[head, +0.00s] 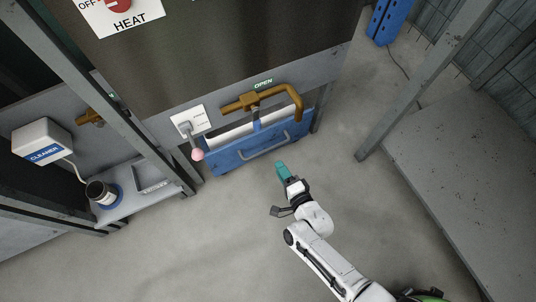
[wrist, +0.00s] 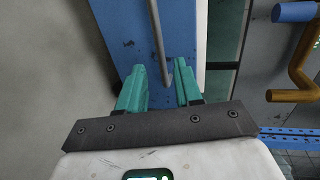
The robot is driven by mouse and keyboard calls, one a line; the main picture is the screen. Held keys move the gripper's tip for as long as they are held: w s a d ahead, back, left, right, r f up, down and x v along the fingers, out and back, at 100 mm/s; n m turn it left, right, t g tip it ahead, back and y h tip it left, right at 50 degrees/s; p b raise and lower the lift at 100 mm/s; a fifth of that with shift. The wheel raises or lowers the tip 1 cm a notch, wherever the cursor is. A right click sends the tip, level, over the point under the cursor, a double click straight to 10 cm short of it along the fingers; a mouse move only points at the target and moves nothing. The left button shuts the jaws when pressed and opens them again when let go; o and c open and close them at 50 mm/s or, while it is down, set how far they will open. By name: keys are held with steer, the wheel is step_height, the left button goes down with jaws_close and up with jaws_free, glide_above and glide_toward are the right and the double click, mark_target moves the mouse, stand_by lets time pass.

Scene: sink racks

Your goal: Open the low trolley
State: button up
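The low trolley (head: 240,156) is a blue box on the floor under the dark tank, with a thin grey bar handle (head: 264,148) on its front face. My gripper (head: 281,166) has teal fingers and is just in front of the trolley, near the right end of the handle. In the wrist view the trolley's blue face (wrist: 122,35) fills the upper middle. The handle (wrist: 157,45) runs down to the gap between the fingertips (wrist: 160,75). The fingers are apart, with nothing visibly gripped. I cannot tell whether they touch the handle.
A brown bent pipe (head: 290,92) hangs just above the trolley. A lever with a pink knob (head: 198,155) sticks out at its left. Grey posts (head: 378,138) stand right and left. A white cleaner box (head: 42,140) is far left. The floor (head: 225,235) in front is clear.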

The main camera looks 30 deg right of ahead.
mark_target(268, 149)
steer(key=b+x, duration=0.3)
steer(key=x, duration=0.7)
steer(key=shift+w+d+f+b, duration=0.15)
steer(key=shift+w+b, duration=0.15)
steer(key=shift+w, duration=0.05)
jaws_close()
